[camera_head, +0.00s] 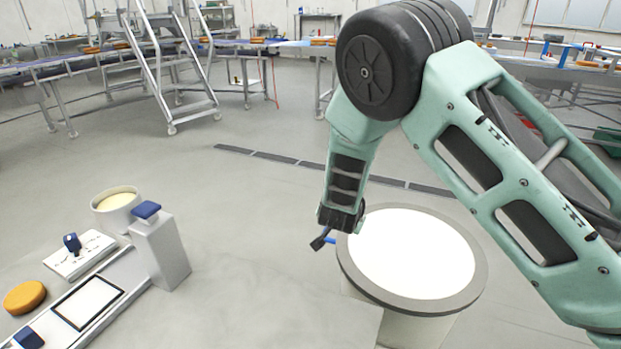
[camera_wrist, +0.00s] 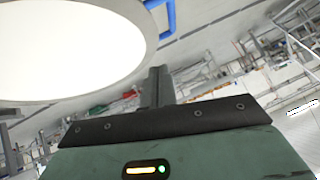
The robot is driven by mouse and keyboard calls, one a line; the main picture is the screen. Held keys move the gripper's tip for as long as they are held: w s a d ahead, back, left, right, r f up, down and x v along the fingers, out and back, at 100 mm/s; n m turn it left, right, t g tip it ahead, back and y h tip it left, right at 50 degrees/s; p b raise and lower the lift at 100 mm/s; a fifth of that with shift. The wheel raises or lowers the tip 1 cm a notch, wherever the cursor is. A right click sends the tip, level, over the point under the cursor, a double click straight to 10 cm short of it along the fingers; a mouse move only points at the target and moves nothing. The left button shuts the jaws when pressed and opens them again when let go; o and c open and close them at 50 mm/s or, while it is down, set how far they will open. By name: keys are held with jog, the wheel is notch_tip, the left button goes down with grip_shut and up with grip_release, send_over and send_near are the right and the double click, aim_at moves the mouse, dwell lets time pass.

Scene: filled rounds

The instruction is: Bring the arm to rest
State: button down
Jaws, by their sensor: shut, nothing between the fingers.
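My green arm comes in from the right of the head view and bends down at a black joint. My gripper (camera_head: 319,242) hangs at its lower end, left of the round vat's rim. The fingers are together and empty. In the wrist view my gripper (camera_wrist: 157,85) shows as a dark narrow bar pointing away, with nothing held. A wide round vat (camera_head: 360,281) with a grey rim and white contents stands below and behind the wrist. It also fills the upper left of the wrist view (camera_wrist: 65,50).
A blue handle (camera_wrist: 165,15) is beside the vat. Open floor, a ladder (camera_head: 165,70) and tables lie behind.

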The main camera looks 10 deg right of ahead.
jog(key=s+a+r+n+g+y+p, duration=0.1)
jog(key=s+a+r+n+g+y, duration=0.2)
jog(key=s+a+r, duration=0.5)
jog(key=s+a+r+n+g+y+p, duration=0.25)
jog(key=s+a+r+n, duration=0.2)
jog(key=s, duration=0.45)
jog(key=s+d+r+n+g, duration=0.1)
jog(key=s+d+r+n, duration=0.1)
jog(key=s, duration=0.5)
jog(key=s+d+r+n+g+h, duration=0.1)
jog(key=s+d+r+n, duration=0.1)
jog(key=s, duration=0.6)
jog(key=s+d+r+n+g+p, duration=0.1)
jog(key=s+d+r+n, duration=0.1)
jog(key=s+r+n, duration=0.2)
jog(key=s+r, duration=0.2)
jog(key=s, duration=0.2)
jog(key=shift+h, duration=0.35)
jog(key=shift+g, duration=0.25)
